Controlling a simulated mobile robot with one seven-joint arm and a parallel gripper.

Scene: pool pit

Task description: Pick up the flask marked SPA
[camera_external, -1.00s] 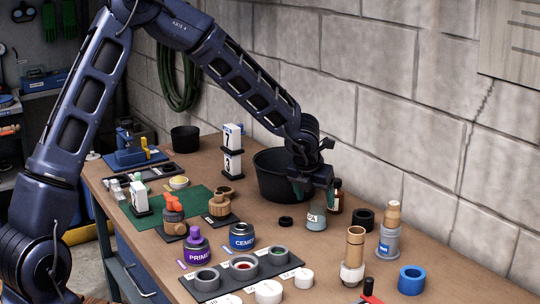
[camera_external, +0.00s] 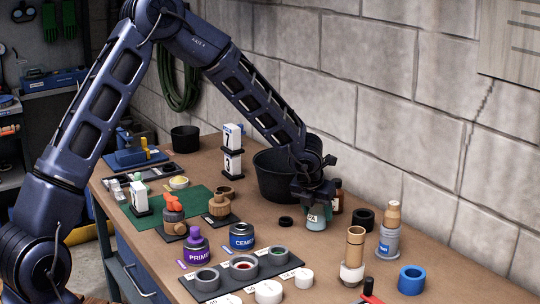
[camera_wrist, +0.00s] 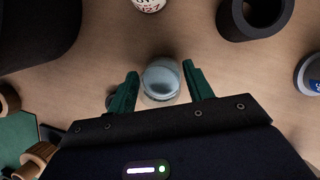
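The flask (camera_external: 316,223) is a small grey-green bottle with a pale label, upright on the bench; the letters "PA" show, and the rest of the label is hidden. My gripper (camera_external: 318,207) is low over it and covers its top in the external view. In the wrist view the flask's round, glassy top (camera_wrist: 160,78) is between the two green fingers of my gripper (camera_wrist: 160,72). The fingers are apart, with a narrow gap on each side of the flask. I cannot tell how far down its sides they reach.
A brown bottle (camera_external: 337,198) stands close behind the flask. A black tub (camera_external: 272,178) is behind my gripper. A dark ring (camera_external: 363,218) stands to the right, and a small black ring (camera_external: 286,222) lies to the left.

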